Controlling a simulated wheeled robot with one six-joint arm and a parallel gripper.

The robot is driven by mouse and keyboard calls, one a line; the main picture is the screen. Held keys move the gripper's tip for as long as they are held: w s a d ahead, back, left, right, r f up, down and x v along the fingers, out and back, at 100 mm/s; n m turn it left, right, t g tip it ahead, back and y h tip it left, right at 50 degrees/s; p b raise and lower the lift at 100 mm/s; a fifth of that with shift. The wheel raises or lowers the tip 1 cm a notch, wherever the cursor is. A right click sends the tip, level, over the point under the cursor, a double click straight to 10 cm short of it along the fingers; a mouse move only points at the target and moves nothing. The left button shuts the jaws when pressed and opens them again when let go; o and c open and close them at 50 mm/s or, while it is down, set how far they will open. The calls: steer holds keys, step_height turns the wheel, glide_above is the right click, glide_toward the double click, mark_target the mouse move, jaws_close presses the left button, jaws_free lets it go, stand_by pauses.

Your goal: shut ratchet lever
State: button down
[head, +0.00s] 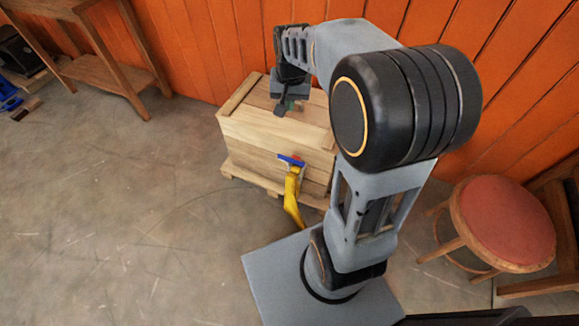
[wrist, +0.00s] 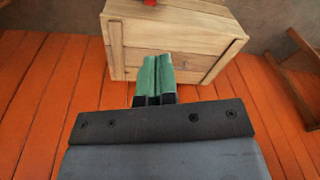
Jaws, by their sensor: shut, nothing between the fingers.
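A yellow lever-like part (head: 292,200) with a blue and red tip stands at the front side of the wooden crate (head: 255,130) in the head view. I take it for the ratchet lever; its lower end is partly hidden by my arm, and how far open it is I cannot tell. My gripper (head: 284,106) is above the crate's top, behind the lever and apart from it. In the wrist view its green fingertips (wrist: 156,75) are together and empty, in front of the crate (wrist: 180,40). A small red bit (wrist: 150,2) shows at that view's top edge.
An orange plank wall (head: 190,50) stands close behind the crate. A round red-topped stool (head: 502,222) is at the right. A wooden table (head: 100,70) is at the back left, with a blue item (head: 8,95) near it. The floor left of the crate is clear.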

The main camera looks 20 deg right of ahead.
steer(key=w+d+f+m+g+b, duration=0.1)
steer(key=w+d+f+b, duration=0.15)
steer(key=f, duration=0.45)
steer(key=w+d+f+m+b, duration=0.2)
steer(key=w+f+b, duration=0.2)
steer(key=f, duration=0.3)
steer(key=w+d+f+m+g+b, duration=0.1)
steer(key=w+d+f+b, duration=0.2)
steer(key=f, duration=0.4)
steer(key=b, duration=0.4)
glide_toward(293, 162)
steer(key=w+d+f, duration=0.3)
steer(key=w+f, duration=0.1)
steer(key=f, duration=0.1)
steer(key=shift+s+a+f, duration=0.6)
steer(key=shift+a+f, duration=0.05)
steer(key=shift+s+a+f+b, duration=0.35)
steer(key=shift+f+b, duration=0.05)
steer(key=shift+b, duration=0.05)
steer(key=shift+a, duration=0.15)
